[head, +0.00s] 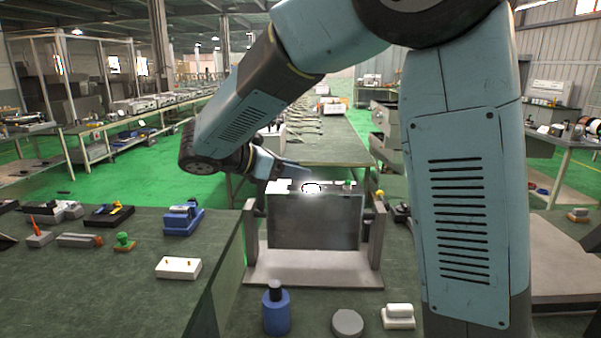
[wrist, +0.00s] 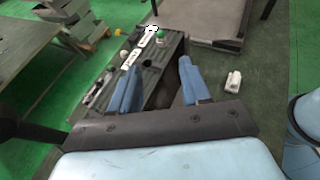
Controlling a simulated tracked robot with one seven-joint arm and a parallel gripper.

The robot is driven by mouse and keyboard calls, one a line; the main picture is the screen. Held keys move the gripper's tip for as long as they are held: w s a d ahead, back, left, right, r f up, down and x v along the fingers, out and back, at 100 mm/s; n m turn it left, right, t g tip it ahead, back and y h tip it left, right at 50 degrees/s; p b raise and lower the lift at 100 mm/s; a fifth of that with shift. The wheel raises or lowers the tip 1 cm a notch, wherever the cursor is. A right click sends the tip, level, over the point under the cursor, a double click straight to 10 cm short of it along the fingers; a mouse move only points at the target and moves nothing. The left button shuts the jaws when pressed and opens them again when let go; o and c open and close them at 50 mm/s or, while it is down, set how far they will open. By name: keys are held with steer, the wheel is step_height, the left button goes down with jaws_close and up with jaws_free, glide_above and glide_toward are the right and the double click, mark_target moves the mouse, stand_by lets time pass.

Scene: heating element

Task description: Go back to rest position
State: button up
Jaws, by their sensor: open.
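My gripper (head: 283,167) is at the end of my bent arm, just above and left of the top of a dark grey box (head: 315,222) in the head view. The box stands in a grey frame (head: 312,268) and has a bright white fitting on top. In the wrist view my gripper (wrist: 160,78) has its two blue fingers spread wide with nothing held between them. The box top (wrist: 166,60), with white fittings and a green knob (wrist: 161,35), lies beyond and below the fingers. My arm hides part of the scene.
A blue bottle (head: 277,310), a grey disc (head: 348,324) and a white block (head: 397,316) stand in front of the frame. The left table holds a white block (head: 178,268), a blue device (head: 182,218) and several tools. Green floor (head: 150,170) shows behind.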

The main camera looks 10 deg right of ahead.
steer(key=s+d+m+g+y, duration=0.3)
steer(key=s+d+m+y, duration=0.4)
steer(key=s+d, duration=0.4)
steer(key=s+d+f+m+t+y, duration=0.1)
steer(key=s+d+m+t+y, duration=0.1)
steer(key=s+m, duration=0.3)
steer(key=s+d+f+m+t+y, duration=0.1)
steer(key=s+m+y, duration=0.3)
steer(key=m, duration=0.5)
steer(key=shift+s+d+m+t, duration=0.4)
steer(key=shift+s+d+t, duration=0.2)
steer(key=shift+s, duration=0.4)
